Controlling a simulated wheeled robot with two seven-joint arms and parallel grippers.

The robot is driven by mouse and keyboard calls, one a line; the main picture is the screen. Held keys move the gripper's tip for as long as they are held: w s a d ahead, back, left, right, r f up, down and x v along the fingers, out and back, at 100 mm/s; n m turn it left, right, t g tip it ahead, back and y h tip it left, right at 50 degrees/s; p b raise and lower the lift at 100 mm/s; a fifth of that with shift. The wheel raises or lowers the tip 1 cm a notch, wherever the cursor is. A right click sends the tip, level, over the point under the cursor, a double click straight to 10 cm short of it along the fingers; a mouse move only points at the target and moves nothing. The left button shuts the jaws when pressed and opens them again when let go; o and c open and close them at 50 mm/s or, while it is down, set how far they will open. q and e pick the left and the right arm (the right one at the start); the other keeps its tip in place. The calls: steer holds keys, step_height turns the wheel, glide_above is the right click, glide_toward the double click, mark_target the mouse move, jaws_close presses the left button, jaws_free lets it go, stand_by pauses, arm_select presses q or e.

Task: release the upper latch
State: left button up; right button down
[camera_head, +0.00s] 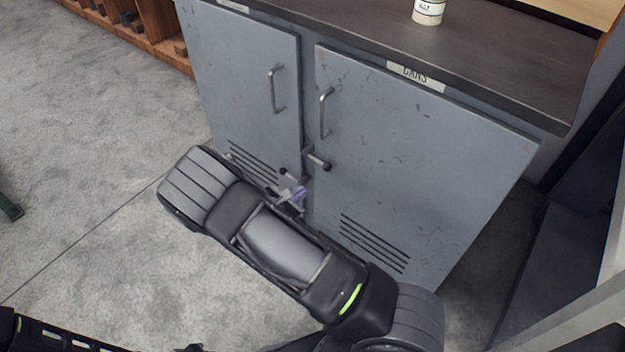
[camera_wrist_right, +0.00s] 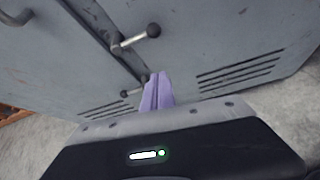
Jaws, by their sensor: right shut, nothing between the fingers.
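The upper latch (camera_head: 317,159) is a short metal bar with a black ball knob at the seam between the two grey cabinet doors. Its knob points to the right and slightly down. In the right wrist view the upper latch (camera_wrist_right: 134,39) is above and left of the fingers. A lower latch (camera_wrist_right: 133,89), with its knob to the left, is close beside the fingertips; contact cannot be told. My right gripper (camera_head: 299,193) has purple fingers, shut and empty, below the upper latch and apart from it. The fingers also show in the right wrist view (camera_wrist_right: 158,90). My left gripper is not in view.
The left door (camera_head: 235,85) and right door (camera_head: 410,160) look closed, each with a bar handle and vent slots. A white container (camera_head: 428,11) stands on the dark countertop (camera_head: 500,50). A wooden shelf (camera_head: 160,35) is at the upper left. The floor at left is mostly clear.

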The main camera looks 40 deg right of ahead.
steer(key=w+d+f+b, duration=0.1)
steer(key=w+d, duration=0.1)
steer(key=d, duration=0.7)
steer(key=shift+w, duration=0.35)
steer(key=shift+f, duration=0.1)
stand_by(0.4)
steer(key=shift+r+g, duration=0.25)
steer(key=shift+g, duration=0.05)
